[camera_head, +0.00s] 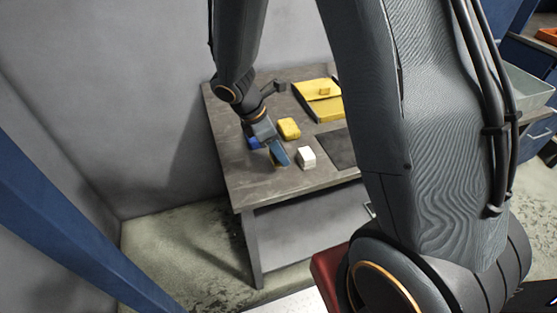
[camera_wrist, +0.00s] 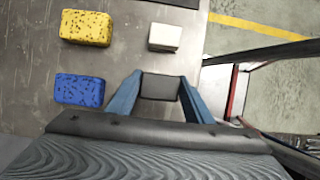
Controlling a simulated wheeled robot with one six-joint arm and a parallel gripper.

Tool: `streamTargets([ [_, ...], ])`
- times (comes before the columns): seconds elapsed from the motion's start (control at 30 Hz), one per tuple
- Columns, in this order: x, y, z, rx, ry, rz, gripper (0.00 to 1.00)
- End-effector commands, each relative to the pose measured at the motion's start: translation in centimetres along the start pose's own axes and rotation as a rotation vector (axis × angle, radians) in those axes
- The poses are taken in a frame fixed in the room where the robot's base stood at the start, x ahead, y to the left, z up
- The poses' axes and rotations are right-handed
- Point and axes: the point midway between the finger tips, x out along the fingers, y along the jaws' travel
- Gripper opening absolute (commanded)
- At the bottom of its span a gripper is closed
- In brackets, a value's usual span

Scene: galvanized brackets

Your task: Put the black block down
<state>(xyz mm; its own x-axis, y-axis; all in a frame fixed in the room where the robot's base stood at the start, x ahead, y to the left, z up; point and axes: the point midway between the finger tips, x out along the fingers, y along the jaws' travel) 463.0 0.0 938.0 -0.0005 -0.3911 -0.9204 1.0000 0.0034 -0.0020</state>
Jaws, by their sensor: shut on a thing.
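My gripper (camera_wrist: 161,80) is shut on the black block (camera_wrist: 161,88), which sits between the two blue fingers in the wrist view. In the head view my gripper (camera_head: 279,154) is over the front left part of the grey table (camera_head: 236,173). The black block cannot be made out there, as the fingers cover it. Whether it touches the table top or hangs just above it, I cannot tell.
A blue speckled block (camera_wrist: 79,90), a yellow speckled block (camera_wrist: 86,28) and a white block (camera_wrist: 164,37) stand near the gripper. A dark flat panel (camera_head: 338,150) and a yellow case (camera_head: 319,112) lie farther right and back. The table edge is close.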

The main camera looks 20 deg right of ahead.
Motion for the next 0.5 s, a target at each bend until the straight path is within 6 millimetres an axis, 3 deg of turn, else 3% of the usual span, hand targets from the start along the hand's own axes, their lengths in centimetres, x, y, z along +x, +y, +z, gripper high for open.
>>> streamTargets([
  [0.5,4.1,0.0,-1.7,0.002,0.0,0.0,0.28],
])
